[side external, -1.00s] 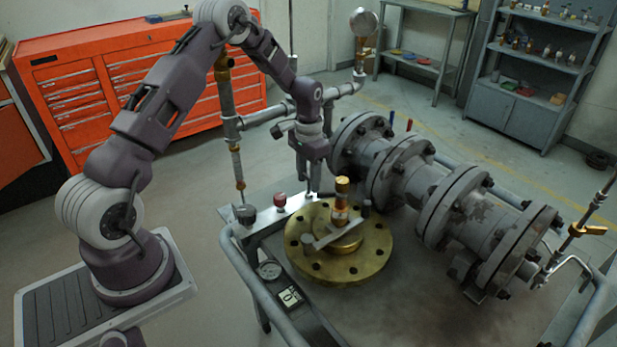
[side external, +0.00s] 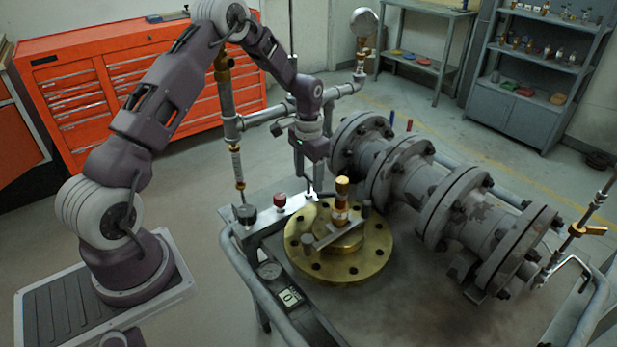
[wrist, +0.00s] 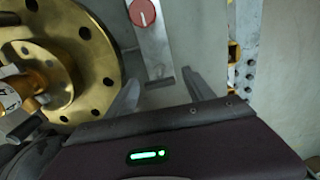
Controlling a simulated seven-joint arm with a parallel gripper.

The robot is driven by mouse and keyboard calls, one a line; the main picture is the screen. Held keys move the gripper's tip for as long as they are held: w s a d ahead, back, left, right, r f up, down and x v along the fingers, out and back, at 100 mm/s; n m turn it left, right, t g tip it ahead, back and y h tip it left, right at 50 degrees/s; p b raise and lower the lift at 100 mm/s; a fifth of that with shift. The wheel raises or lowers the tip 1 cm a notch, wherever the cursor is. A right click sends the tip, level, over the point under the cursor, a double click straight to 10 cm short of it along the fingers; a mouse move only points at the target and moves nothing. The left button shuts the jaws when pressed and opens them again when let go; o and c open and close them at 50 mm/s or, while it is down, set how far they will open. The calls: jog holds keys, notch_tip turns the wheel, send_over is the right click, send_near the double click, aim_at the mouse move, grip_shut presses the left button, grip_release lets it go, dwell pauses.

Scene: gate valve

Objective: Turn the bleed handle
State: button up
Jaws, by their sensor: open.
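A grey bar handle (side external: 327,237) with a knob at each end sits on top of a round brass flange (side external: 300,262) on the cart. A small brass and copper fitting (side external: 341,195) stands upright by it. I cannot tell for certain which part is the bleed handle. In the wrist view, the flange (wrist: 88,75) is at the left edge and its fitting is partly cut off. My gripper (side external: 308,192) hangs behind the flange, pointing down, apart from the handle. In the wrist view, its two fingers (wrist: 160,93) are spread with nothing between them.
A red knob (side external: 280,200) sits on a metal strip near my gripper; it also shows in the wrist view (wrist: 142,12). A large flanged grey pipe (side external: 440,200) lies to the right. A vertical pipe (side external: 229,120) stands to the left. A yellow-handled valve (side external: 588,230) is far right.

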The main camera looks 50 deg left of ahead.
aim_at(308, 176)
notch_tip(308, 176, up, 6)
jog(key=shift+r, duration=0.25)
jog(key=shift+r, duration=0.1)
jog(key=s+d+r+t, duration=0.1)
jog(key=s+d+r, duration=0.4)
jog(key=r, duration=0.4)
jog(key=s+d+r+t, duration=0.1)
jog(key=s+d+r, duration=0.4)
jog(key=r, duration=0.3)
jog(key=s+d+r+t, duration=0.1)
jog(key=s+d, duration=0.2)
jog(key=s, duration=0.6)
jog(key=s+d+r+t, duration=0.2)
jog(key=s+d, duration=0.2)
jog(key=s, duration=0.6)
jog(key=shift+s+d+t, duration=0.2)
jog(key=shift+d+t, duration=0.05)
jog(key=shift+t, duration=0.05)
